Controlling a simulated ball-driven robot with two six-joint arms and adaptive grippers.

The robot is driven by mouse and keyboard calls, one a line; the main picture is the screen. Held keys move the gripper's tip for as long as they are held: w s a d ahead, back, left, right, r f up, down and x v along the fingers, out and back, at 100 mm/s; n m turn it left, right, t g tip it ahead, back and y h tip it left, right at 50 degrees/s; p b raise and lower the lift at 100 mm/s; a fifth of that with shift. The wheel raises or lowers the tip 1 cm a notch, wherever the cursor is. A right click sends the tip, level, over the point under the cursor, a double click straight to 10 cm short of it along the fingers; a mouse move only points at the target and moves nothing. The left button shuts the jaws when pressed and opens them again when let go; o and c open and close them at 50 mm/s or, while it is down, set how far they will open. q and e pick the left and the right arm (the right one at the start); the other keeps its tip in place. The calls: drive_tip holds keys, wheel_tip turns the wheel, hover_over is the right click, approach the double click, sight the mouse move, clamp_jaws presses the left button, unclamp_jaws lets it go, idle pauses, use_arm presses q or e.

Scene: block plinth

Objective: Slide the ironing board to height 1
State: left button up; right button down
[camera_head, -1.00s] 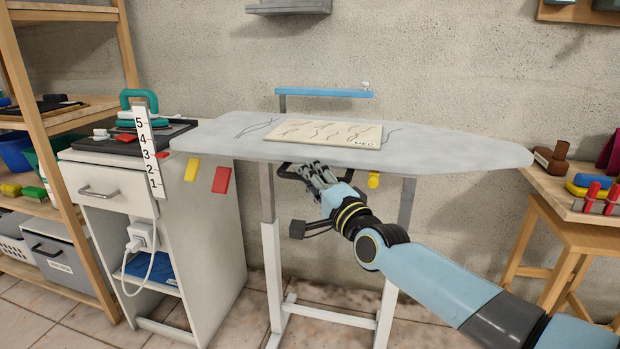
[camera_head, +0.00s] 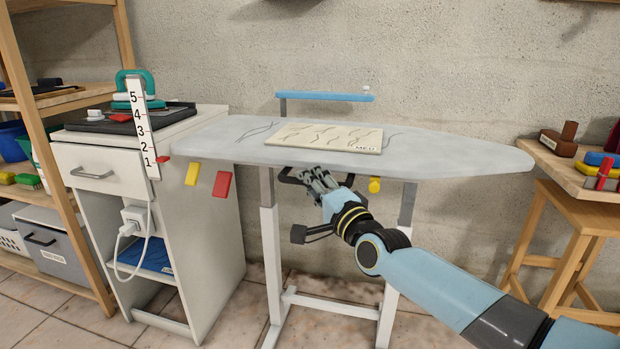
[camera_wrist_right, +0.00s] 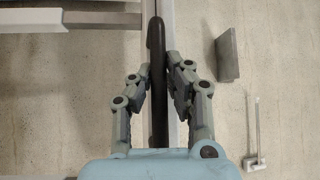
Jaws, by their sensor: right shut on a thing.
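The grey ironing board (camera_head: 470,155) stands level on white legs. A red pointer (camera_head: 163,160) at its left end is beside the 1 on the white number scale (camera_head: 139,125). My right gripper (camera_head: 312,176) is under the board's front edge, shut on the black handle (camera_head: 288,177) there. In the right wrist view the dark handle (camera_wrist_right: 157,70) lies between the two fingers (camera_wrist_right: 157,88). The hand hides part of the handle in the head view. My left gripper is not in view.
A cream sheet (camera_head: 310,137) lies on the board. Under the edge hang a yellow tab (camera_head: 192,173), a red tab (camera_head: 222,184) and a yellow knob (camera_head: 375,185). A white cabinet (camera_head: 115,180) stands left, a wooden table (camera_head: 585,180) right.

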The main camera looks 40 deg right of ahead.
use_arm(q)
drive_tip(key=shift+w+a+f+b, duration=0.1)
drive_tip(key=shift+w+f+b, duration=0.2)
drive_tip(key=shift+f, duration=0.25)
use_arm(e)
wheel_tip(320, 180, down, 2)
drive_tip(key=shift+s+f, duration=0.15)
drive_tip(key=c, duration=1.3)
unclamp_jaws()
drive_tip(key=shift+r, duration=0.2)
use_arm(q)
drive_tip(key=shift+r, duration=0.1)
use_arm(e)
drive_tip(key=s, duration=0.4)
drive_tip(key=s+f, duration=0.1)
drive_tip(key=s, duration=0.6)
drive_tip(key=shift+s+a+f, duration=0.3)
drive_tip(key=shift+s+a, duration=0.05)
drive_tip(key=shift+a, duration=0.05)
